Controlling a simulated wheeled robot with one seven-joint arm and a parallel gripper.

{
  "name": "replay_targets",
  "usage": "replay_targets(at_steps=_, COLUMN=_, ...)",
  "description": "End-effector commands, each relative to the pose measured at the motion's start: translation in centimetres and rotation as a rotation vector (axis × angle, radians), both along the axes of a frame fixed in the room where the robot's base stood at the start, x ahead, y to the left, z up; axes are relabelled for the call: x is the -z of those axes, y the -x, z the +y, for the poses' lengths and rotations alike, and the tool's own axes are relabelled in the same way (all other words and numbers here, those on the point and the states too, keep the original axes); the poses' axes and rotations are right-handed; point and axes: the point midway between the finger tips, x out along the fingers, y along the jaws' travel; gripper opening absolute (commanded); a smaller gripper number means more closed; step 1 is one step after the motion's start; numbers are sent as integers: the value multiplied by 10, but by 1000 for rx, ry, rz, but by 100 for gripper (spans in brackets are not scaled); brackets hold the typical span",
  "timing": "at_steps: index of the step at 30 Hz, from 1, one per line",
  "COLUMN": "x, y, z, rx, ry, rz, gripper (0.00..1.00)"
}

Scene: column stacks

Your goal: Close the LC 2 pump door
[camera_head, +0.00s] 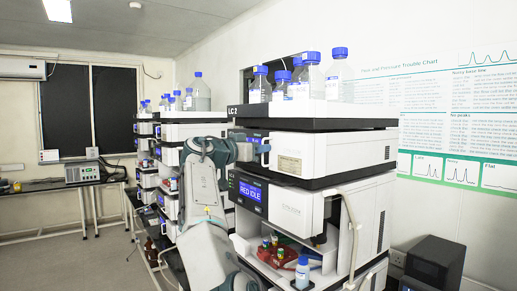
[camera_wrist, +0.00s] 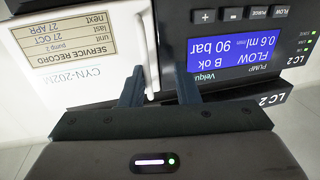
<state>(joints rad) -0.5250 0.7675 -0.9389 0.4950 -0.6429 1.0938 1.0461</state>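The LC 2 pump (camera_head: 345,148) is the upper white unit of the near stack in the head view. Its white door (camera_head: 290,150) carries a service record sticker, also seen upside down on the door in the wrist view (camera_wrist: 50,80). A white upright handle (camera_wrist: 148,45) runs along the door's edge beside a dark gap. My gripper (camera_wrist: 159,80) is at this edge, its two dark fingers apart on either side of the handle. The left finger is close to the handle; contact is unclear. How far the door stands open is hard to tell. In the head view my arm partly hides the pump's front.
Blue-capped bottles (camera_head: 308,75) stand on top of the stack. Below the pump is another unit with a blue display (camera_head: 252,192), then an open bay with small bottles (camera_head: 302,272). More stacks (camera_head: 180,130) stand to the left. The floor (camera_head: 60,260) at far left is clear.

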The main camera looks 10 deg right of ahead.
Motion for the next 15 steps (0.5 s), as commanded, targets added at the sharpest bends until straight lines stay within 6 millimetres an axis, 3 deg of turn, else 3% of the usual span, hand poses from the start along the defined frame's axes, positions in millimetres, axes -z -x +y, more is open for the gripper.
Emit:
replay_targets(at_steps=8, x=3, y=11, z=17, rx=-4, ry=-1, rz=-1, gripper=28)
replay_targets(at_steps=15, x=3, y=42, z=63, rx=-9, ry=0, rz=-3, gripper=28)
